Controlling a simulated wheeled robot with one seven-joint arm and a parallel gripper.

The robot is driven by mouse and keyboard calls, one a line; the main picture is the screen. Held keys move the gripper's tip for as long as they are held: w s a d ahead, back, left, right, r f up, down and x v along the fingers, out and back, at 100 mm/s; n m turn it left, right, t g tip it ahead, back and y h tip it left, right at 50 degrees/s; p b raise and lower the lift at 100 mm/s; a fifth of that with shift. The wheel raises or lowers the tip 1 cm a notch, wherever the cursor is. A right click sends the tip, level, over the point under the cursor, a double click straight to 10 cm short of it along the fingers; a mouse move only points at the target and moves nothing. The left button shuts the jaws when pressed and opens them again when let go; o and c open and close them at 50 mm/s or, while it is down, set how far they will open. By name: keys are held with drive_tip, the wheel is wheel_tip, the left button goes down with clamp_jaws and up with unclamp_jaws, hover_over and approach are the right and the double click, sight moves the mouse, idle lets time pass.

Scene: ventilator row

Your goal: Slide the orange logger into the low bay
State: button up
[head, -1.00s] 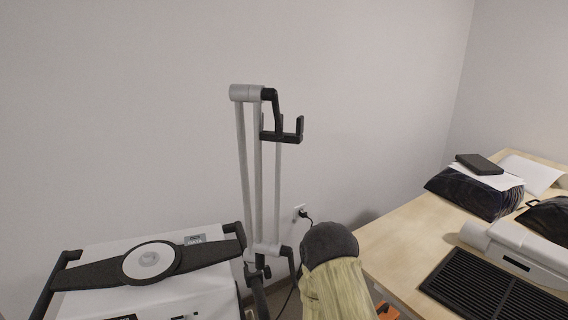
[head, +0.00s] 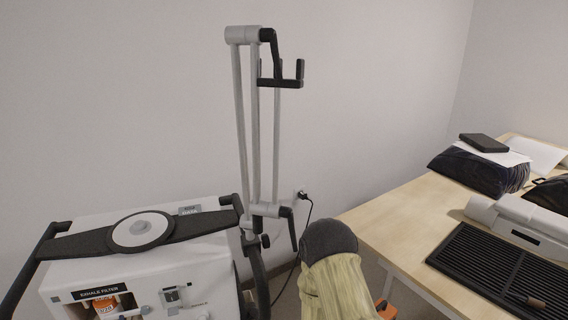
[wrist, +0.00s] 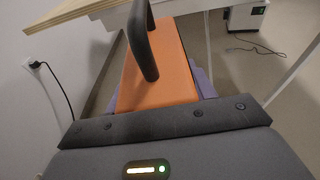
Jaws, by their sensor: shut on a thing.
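The orange logger (wrist: 160,75) fills the middle of the wrist view as a long flat-faced orange block, with a dark rounded bar standing across it. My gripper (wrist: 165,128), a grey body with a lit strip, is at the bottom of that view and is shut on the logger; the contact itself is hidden. In the head view a small piece of orange (head: 387,311) shows at the bottom edge beside my arm. The white ventilator (head: 130,265) stands at lower left, with an opening labelled "EXHALE FILTER" holding something orange (head: 107,303). I cannot make out the low bay.
A jointed grey support arm (head: 255,120) rises beside the ventilator. A wooden table (head: 400,225) at right carries a black grille (head: 500,275), a white device (head: 515,225) and dark bags. A cable (wrist: 55,85) hangs from a wall socket.

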drive_tip(key=shift+r, duration=0.1)
drive_tip(key=shift+w+a+r+p, duration=0.1)
drive_tip(key=shift+a+r+p, duration=0.2)
drive_tip(key=shift+p, duration=0.4)
drive_tip(key=s+a+r+n+t+y+p, duration=0.1)
drive_tip(key=a+r+n+t+y+p, duration=0.2)
drive_tip(key=p, duration=1.2)
drive_tip(key=a+r+n+y, duration=0.1)
drive_tip(key=a+r, duration=0.1)
drive_tip(key=a, duration=0.1)
drive_tip(key=shift+a+r+t+y, duration=0.2)
drive_tip(key=shift+r+t+y, duration=0.1)
drive_tip(key=shift+t, duration=0.1)
